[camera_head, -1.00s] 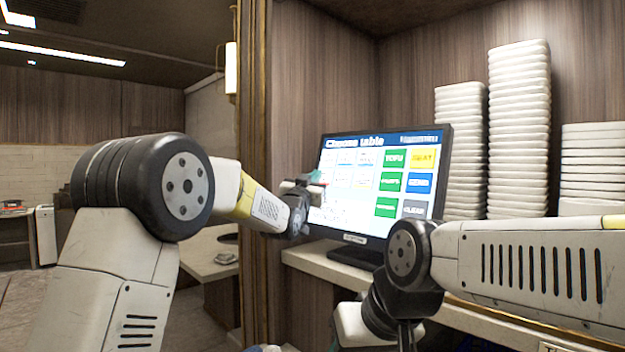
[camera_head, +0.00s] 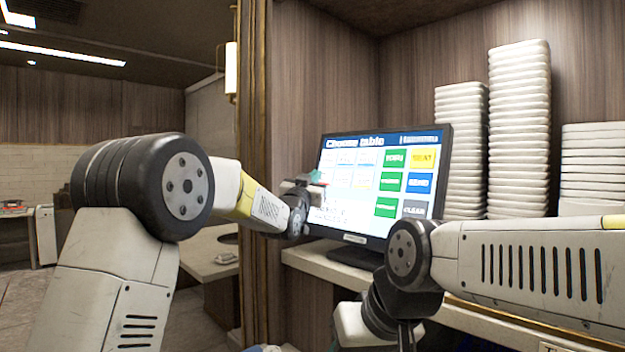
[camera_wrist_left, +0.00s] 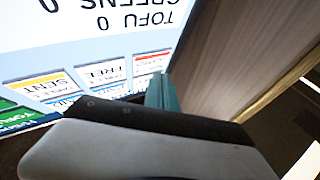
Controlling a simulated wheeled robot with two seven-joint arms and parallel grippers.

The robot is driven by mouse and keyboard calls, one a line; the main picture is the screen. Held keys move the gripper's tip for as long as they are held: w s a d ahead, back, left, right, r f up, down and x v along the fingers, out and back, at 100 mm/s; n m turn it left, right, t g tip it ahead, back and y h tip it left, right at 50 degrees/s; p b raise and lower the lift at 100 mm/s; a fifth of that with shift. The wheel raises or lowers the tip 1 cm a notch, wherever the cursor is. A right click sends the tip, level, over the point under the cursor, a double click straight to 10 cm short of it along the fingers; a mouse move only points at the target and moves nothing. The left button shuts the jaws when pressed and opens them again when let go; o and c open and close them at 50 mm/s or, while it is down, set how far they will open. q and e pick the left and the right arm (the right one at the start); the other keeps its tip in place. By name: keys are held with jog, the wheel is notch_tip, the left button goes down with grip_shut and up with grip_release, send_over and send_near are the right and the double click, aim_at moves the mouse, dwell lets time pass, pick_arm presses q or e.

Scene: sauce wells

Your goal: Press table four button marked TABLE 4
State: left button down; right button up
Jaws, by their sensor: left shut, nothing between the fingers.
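The touch screen (camera_head: 350,205) reads "Choose table" and shows a grid of pale table tiles, with coloured buttons at its right. The TABLE 4 label is too small and blurred to single out. My left gripper (camera_head: 317,178) is shut and empty at the screen's left edge, in front of the leftmost tiles. In the left wrist view the screen (camera_wrist_left: 100,45) appears upside down. The teal fingertips (camera_wrist_left: 164,92) are beside a red-topped tile (camera_wrist_left: 151,63); contact cannot be told. A FREE tile and a yellow SENT tile follow to its left. My right gripper (camera_head: 380,332) hangs low, its fingers unclear.
Tall stacks of white dishes (camera_head: 518,130) stand right of the screen on the shelf (camera_head: 305,262). A wooden post (camera_head: 255,120) rises left of the screen. My right forearm crosses in front of the shelf.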

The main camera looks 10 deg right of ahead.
dwell(0.4)
pick_arm(q)
jog(key=shift+w+d+f, duration=0.1)
jog(key=shift+w+d, duration=0.15)
jog(key=shift+d, duration=0.1)
jog(key=shift+w+d+f, duration=0.15)
jog(key=shift+w+d, duration=0.05)
jog(key=shift+d, duration=0.1)
dwell(0.8)
jog(key=shift+a, duration=0.1)
jog(key=shift+s+a+r, duration=0.25)
jog(key=shift+s+a, duration=0.2)
jog(key=shift+a, duration=0.1)
jog(key=shift+s+a+r, duration=0.25)
jog(key=shift+s+a, duration=0.2)
jog(key=shift+a, duration=0.2)
jog(key=shift+s+a+r, duration=0.25)
jog(key=shift+s+a, duration=0.2)
jog(key=shift+a, duration=0.25)
jog(key=shift+s+a+r, duration=0.25)
jog(key=shift+s+a, duration=0.2)
jog(key=shift+a, duration=0.2)
